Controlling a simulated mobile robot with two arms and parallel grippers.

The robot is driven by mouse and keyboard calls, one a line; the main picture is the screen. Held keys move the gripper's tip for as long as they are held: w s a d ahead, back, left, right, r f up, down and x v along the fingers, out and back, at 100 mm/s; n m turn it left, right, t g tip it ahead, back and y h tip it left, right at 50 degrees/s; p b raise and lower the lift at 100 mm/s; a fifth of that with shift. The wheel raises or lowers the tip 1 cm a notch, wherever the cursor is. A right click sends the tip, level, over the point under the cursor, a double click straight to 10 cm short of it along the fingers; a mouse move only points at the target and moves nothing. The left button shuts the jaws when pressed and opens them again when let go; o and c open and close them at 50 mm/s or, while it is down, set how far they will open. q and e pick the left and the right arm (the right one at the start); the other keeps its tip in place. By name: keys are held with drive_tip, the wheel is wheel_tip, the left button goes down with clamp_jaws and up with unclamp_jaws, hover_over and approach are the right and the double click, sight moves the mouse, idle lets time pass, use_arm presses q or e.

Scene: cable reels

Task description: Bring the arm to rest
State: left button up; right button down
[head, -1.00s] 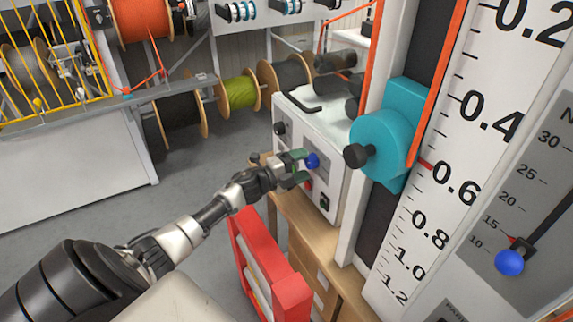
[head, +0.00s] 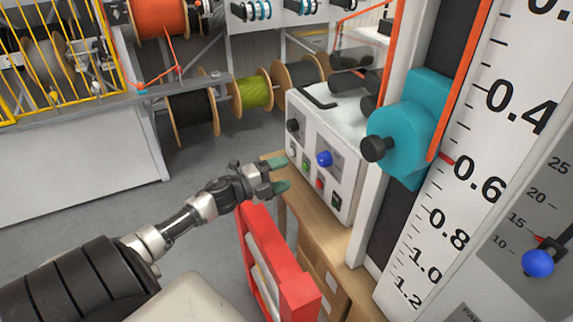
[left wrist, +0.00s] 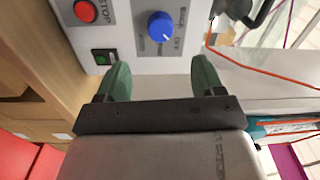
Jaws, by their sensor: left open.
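My left gripper (head: 281,175) is in the middle of the head view, its green-tipped fingers apart with nothing between them. It is in front of and to the left of the white control box (head: 350,190), clear of it. In the left wrist view the open green fingers (left wrist: 160,80) point toward the box's panel, with the blue knob (left wrist: 161,26) beyond them. The blue knob also shows in the head view (head: 324,159). My right gripper is not in view.
A red frame (head: 262,255) stands on the floor below the gripper, beside the wooden bench (head: 296,203). A teal clamp block (head: 410,135) with a black knob is mounted on the column at right. Cable reels (head: 252,91) line the back. Grey floor (head: 205,250) is open at left.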

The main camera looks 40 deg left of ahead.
use_arm(q)
drive_tip(key=s+d+f+n+g+y, duration=0.4)
drive_tip(key=s+d+f+n+y, duration=0.45)
drive_tip(key=d+n, duration=0.4)
drive_tip(key=s+d+n+g+h, duration=0.1)
drive_tip(key=s+d+n+g, duration=0.3)
drive_tip(key=s, duration=0.5)
drive_tip(key=s+d+n+g+h, duration=0.1)
drive_tip(key=s+d+n+g, duration=0.2)
drive_tip(key=s+d+g, duration=0.45)
wheel_tip(320, 180, down, 26)
drive_tip(key=s+a+r, duration=0.1)
drive_tip(key=s+a, duration=0.1)
drive_tip(key=s+a+f, duration=0.3)
drive_tip(key=s+f, duration=1.3)
drive_tip(key=f, duration=0.1)
drive_tip(key=shift+s+f+m, duration=0.15)
drive_tip(key=shift+f+m, duration=0.05)
drive_tip(key=shift+m, duration=0.15)
